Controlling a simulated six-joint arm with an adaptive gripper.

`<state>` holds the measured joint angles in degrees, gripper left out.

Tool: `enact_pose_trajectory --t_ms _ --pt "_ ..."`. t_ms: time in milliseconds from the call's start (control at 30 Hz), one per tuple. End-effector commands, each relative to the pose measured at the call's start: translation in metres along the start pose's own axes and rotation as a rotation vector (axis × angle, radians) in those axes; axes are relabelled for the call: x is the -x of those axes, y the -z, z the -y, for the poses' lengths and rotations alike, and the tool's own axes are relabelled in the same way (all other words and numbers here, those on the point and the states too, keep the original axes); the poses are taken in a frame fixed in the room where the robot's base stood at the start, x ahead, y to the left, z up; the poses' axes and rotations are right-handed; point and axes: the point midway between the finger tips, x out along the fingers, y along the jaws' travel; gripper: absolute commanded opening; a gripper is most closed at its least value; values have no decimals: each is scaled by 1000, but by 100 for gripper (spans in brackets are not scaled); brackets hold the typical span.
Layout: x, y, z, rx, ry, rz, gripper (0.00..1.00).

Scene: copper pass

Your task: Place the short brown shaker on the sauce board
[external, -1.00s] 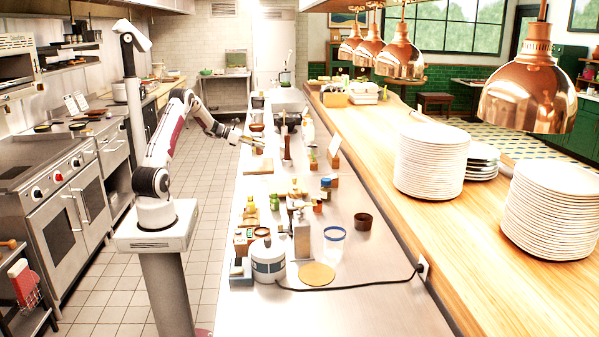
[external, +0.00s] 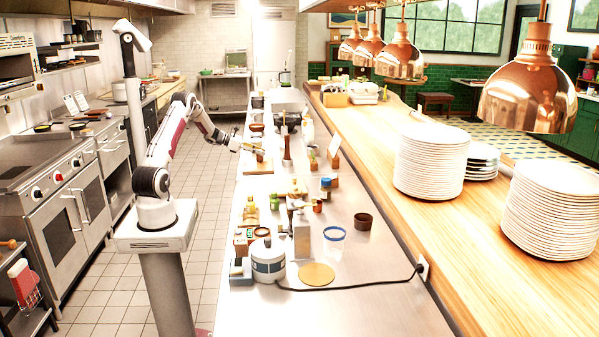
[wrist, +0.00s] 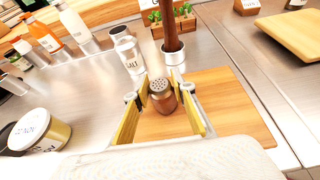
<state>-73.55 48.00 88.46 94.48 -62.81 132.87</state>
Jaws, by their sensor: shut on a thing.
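The short brown shaker (wrist: 163,98) has a grey perforated top and stands between the yellow-padded fingers of my gripper (wrist: 164,92). My gripper is shut on it. In the wrist view the shaker appears roughly upright over a square wooden board (wrist: 232,100); I cannot tell whether its base touches the board. In the external view my gripper (external: 258,150) is just above the near side of that board (external: 258,168), where the shaker is too small to make out. No label for the sauce board shows on it.
Bottles (wrist: 75,24) stand at the upper left, with a labelled tub (wrist: 38,132) at left. Another wooden board (wrist: 290,32) is at upper right.

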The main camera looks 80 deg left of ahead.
Motion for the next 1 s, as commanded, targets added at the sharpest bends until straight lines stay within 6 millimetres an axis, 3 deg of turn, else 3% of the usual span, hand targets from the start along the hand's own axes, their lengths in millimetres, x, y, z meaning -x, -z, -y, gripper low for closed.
enact_pose_trajectory --t_ms 167,200,233,267,700,1000 --pt "-1 2 0 0 0 0 3" --pt "-1 2 0 0 0 0 33" --pt "-1 2 0 0 0 0 40" --pt "-1 2 0 0 0 0 42" --pt "0 -1 0 -1 0 0 42" --pt "24 0 -1 1 -2 0 42"
